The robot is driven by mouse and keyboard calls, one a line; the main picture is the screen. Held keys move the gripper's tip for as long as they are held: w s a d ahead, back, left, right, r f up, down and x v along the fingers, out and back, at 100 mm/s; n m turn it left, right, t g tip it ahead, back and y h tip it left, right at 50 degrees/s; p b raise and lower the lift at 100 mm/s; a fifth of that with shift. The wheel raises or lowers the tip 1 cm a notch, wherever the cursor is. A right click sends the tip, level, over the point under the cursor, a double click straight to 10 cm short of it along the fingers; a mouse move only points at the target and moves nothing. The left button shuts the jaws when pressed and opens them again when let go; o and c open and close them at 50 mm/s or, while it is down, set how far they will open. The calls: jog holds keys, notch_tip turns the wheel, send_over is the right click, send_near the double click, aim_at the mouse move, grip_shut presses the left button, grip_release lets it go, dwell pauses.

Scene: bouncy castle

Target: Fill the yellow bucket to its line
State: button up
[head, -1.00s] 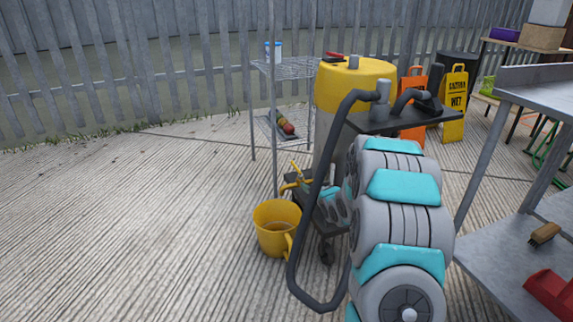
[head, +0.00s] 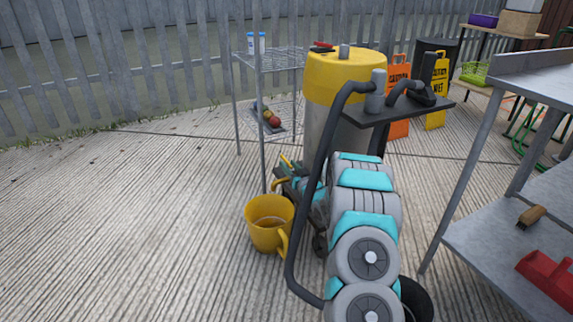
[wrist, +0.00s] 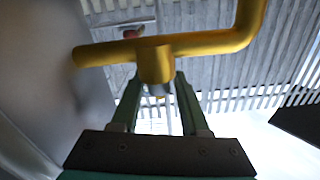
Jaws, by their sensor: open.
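The yellow bucket (head: 265,240) stands upright on the ribbed ground in the head view, its handle toward the right. A brownish surface shows inside it; I cannot tell its level against a line. Behind it stands a steel tank with a yellow top (head: 347,75), partly hidden by my arm and a black handle frame. A yellow tap part (head: 281,185) shows low beside the tank, above and behind the bucket. In the wrist view a yellow bent tap lever (wrist: 205,43) crosses above my gripper (wrist: 157,88). The gripper is open, its fingers on either side of the tap's short stem.
A wire rack (head: 268,60) stands behind the bucket. A metal table (head: 480,245) with a brush (head: 532,215) and red scoop (head: 545,272) stands at the right. Orange (head: 398,85) and yellow (head: 437,90) signs stand behind the tank. The ground left of the bucket is clear.

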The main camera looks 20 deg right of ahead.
jog(key=shift+w, duration=1.2)
grip_shut()
dwell(0.6)
